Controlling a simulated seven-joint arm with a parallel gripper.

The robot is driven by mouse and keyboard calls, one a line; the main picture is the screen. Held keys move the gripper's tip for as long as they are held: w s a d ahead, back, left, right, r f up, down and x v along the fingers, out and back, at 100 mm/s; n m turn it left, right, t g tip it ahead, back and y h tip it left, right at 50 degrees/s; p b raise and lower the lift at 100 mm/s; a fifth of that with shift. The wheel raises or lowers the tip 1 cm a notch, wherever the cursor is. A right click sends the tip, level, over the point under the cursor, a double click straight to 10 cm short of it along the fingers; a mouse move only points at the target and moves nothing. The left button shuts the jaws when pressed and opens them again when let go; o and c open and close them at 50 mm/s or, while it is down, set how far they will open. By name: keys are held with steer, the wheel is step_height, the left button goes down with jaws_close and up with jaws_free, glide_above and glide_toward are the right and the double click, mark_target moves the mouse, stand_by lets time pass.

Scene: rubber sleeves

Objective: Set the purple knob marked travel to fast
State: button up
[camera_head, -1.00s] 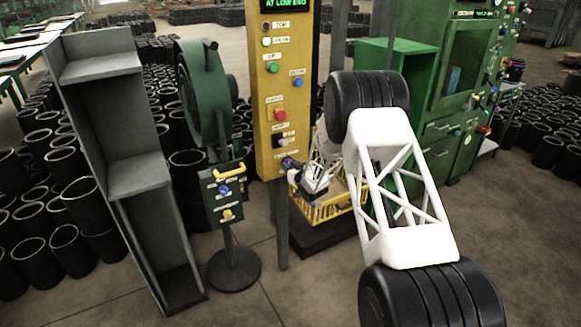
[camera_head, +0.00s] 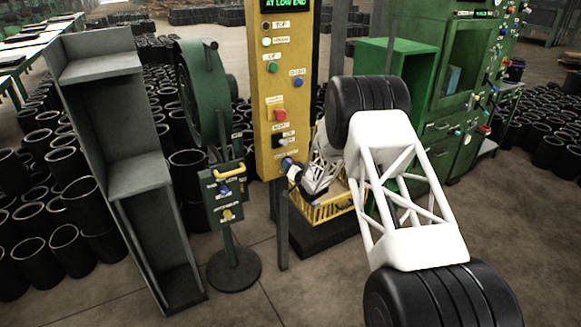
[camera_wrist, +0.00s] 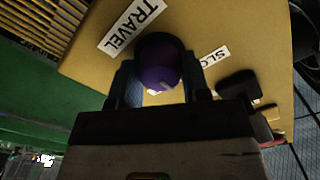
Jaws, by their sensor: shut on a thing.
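The purple knob (camera_wrist: 158,66) sits on the yellow control panel (camera_wrist: 85,62), under a white label reading TRAVEL (camera_wrist: 131,24). A second label (camera_wrist: 214,56), partly hidden and starting "SLO", is to its right in the wrist view. A light pointer mark shows on the knob's lower edge. My gripper (camera_wrist: 159,85) is shut on the knob, with one finger on each side. In the head view the knob (camera_head: 287,163) is small at the bottom of the yellow panel (camera_head: 262,110), and my gripper (camera_head: 292,168) reaches it from the right. No fast label is legible.
A black switch (camera_wrist: 238,86) is close to the right finger in the wrist view. The panel display (camera_head: 286,4) reads AT LOW END. A green pedestal box (camera_head: 224,197) stands left of the panel. A yellow basket (camera_head: 335,208) is below my wrist.

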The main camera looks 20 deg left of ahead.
steer(key=m, duration=0.5)
steer(key=shift+m, duration=0.4)
steer(key=o, duration=0.9)
steer(key=shift+d, duration=0.1)
steer(key=shift+v, duration=3.8)
steer(key=shift+r, duration=0.15)
